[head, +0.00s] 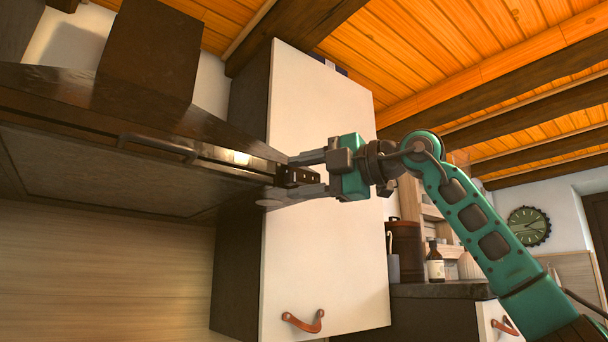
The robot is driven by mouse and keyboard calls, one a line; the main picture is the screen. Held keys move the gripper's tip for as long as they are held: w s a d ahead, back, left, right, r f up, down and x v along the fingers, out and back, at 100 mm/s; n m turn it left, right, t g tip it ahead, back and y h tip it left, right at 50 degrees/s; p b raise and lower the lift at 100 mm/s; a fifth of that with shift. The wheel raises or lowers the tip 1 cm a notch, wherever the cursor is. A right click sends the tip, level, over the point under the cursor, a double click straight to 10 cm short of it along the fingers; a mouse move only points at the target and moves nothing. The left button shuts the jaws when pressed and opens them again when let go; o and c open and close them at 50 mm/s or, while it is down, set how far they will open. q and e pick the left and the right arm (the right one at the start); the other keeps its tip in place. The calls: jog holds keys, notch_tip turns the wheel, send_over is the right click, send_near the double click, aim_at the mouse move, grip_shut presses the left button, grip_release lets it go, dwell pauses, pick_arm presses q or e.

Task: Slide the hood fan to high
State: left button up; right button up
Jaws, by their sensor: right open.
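The dark range hood (120,130) fills the upper left of the head view, seen from below. A lit spot (236,157) shows on its front strip near the right end. A small dark block (298,176) sits at the right end of that strip, between my right gripper's fingers; I cannot tell whether it is the fan slider. My right gripper (292,178) is open, one finger above the block and one below. I cannot tell whether either finger touches it. My left gripper is not in view.
A tall white cabinet (330,255) with a leather pull (303,321) stands right behind my right gripper. A counter (440,290) with a bottle (435,265) and jars is farther right. A round clock (529,226) hangs on the back wall.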

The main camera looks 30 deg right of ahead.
jog(key=shift+c, duration=0.5)
grip_shut()
